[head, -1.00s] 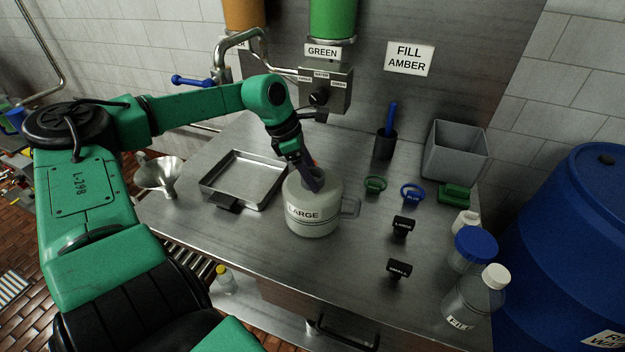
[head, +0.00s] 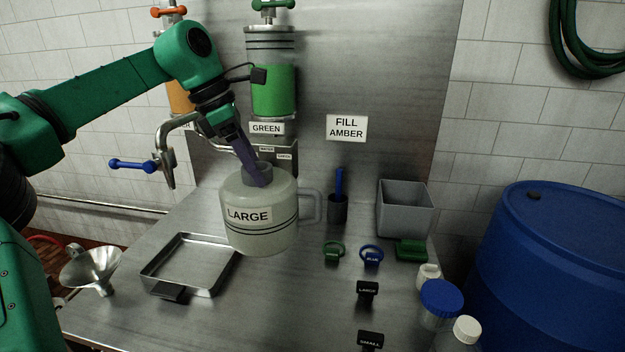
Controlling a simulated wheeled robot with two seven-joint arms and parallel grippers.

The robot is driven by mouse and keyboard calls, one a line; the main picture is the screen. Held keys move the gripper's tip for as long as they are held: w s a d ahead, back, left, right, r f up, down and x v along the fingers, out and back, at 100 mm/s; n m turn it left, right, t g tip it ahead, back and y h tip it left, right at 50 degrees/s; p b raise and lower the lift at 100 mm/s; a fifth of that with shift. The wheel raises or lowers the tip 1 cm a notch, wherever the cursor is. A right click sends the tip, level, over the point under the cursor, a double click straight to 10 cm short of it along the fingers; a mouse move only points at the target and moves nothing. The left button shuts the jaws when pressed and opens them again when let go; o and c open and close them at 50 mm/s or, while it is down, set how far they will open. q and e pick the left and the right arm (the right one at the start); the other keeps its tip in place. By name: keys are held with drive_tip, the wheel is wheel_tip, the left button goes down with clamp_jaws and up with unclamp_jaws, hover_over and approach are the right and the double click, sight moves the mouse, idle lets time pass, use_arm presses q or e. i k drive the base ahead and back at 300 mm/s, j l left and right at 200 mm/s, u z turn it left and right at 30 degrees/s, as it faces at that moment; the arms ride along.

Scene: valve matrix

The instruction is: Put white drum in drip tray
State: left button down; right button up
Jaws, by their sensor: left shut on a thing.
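The white drum (head: 262,237), labelled LARGE and with a side handle, hangs upright from my left gripper (head: 254,178). The gripper is shut on it at the neck, with the fingers reaching into the mouth. The drum appears raised above the metal bench, just right of the drip tray. The drip tray (head: 150,274) is a shallow, empty, square metal pan with a dark front tab, lying on the bench. The drum's body hides part of the tray's right edge. My right gripper is not in view.
A metal funnel (head: 92,268) stands left of the tray. A spout with a blue lever (head: 132,164) and the green tank (head: 272,90) are behind the drum. A grey bin (head: 405,208), a dark cup (head: 338,208), caps and bottles occupy the right side.

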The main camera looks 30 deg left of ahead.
sight(202, 264)
drive_tip(key=k, duration=1)
